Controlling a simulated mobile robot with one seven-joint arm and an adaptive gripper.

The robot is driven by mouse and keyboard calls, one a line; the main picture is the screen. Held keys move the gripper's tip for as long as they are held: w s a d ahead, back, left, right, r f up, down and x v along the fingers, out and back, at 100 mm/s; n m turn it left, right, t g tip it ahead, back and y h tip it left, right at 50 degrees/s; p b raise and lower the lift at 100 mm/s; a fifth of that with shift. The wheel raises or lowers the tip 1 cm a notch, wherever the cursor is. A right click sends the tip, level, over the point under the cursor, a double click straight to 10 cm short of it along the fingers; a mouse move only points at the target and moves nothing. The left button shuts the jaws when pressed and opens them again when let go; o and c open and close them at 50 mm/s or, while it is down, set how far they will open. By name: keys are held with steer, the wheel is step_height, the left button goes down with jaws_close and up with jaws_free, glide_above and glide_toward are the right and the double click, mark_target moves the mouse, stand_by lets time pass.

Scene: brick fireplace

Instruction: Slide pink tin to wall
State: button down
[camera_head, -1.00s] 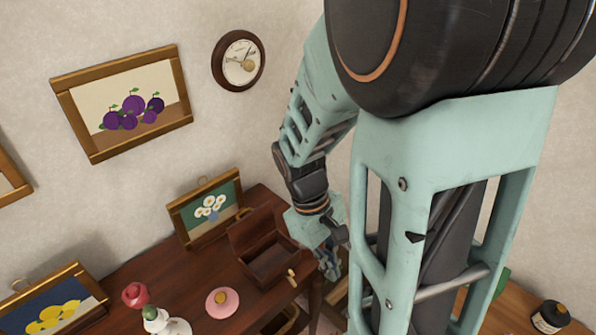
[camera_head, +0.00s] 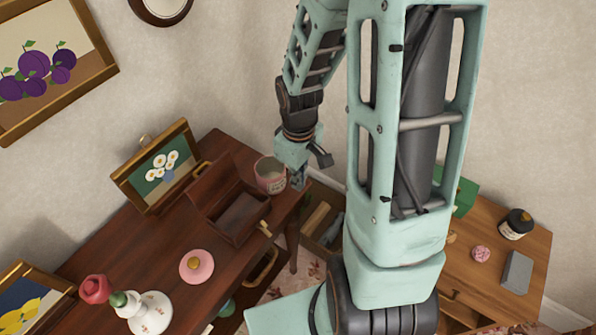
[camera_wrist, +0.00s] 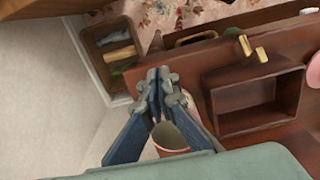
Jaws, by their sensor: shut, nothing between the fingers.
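The pink tin (camera_head: 270,175) stands upright at the far right end of the dark wooden table (camera_head: 140,250), near the wall (camera_head: 215,60). It is open at the top and has a pale label. My gripper (camera_head: 298,180) points down just right of the tin, close to it; I cannot tell whether they touch. In the wrist view the tin (camera_wrist: 170,142) shows partly behind my gripper (camera_wrist: 160,78), whose fingers are shut and empty. The gap between tin and wall is not clear.
An open wooden box (camera_head: 238,212) stands left of the tin, with a daisy picture (camera_head: 158,168) behind it. A pink round object with a gold knob (camera_head: 197,266) and a white bottle (camera_head: 150,312) stand nearer. A crate (camera_head: 322,222) is on the floor past the table's end.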

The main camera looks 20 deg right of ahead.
steer(key=w+f, duration=0.1)
steer(key=a+f, duration=0.1)
steer(key=f, duration=0.1)
steer(key=w+f, duration=0.1)
steer(key=f, duration=0.1)
steer(key=shift+w+a, duration=0.35)
steer(key=shift+a, duration=0.05)
steer(key=shift+w+a, duration=0.2)
steer(key=shift+w, duration=0.15)
steer(key=w+a+b, duration=0.1)
steer(key=w+a, duration=0.3)
steer(key=w, duration=0.2)
steer(key=w+a+b, duration=0.1)
steer(key=w+a, duration=0.3)
steer(key=w, duration=0.1)
steer(key=w+a+b, duration=0.1)
steer(key=w+a, duration=0.3)
steer(key=w, duration=0.2)
steer(key=shift+w+a, duration=0.1)
steer(key=shift+w, duration=0.2)
